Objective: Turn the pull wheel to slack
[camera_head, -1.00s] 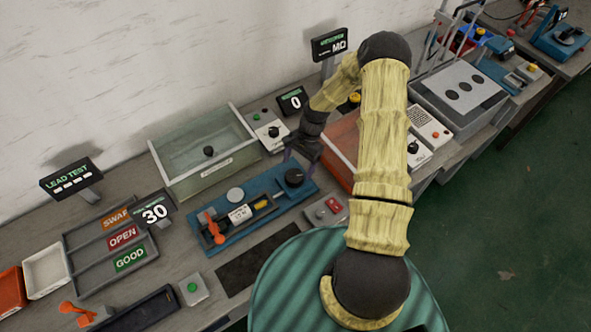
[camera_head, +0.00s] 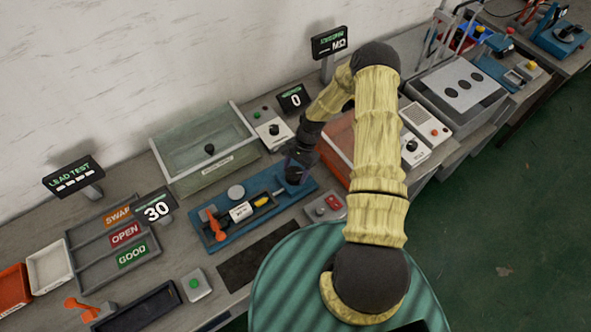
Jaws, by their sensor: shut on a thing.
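The pull wheel (camera_head: 293,177) is a small dark knob at the right end of a blue fixture plate (camera_head: 215,247). My gripper (camera_head: 296,170) is down over the wheel and shut on it. The gripper and wrist hide most of the wheel, so its turn angle cannot be read. The plate also carries an orange clamp handle (camera_head: 214,224), a pale round disc (camera_head: 236,192), a white label (camera_head: 241,211) and a yellow piece (camera_head: 261,202) in a dark channel.
A glass-lidded tank (camera_head: 205,149) stands behind the fixture. A control box (camera_head: 272,130) and a display reading 0 (camera_head: 294,98) are behind the wheel. A small button box (camera_head: 325,208) sits in front.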

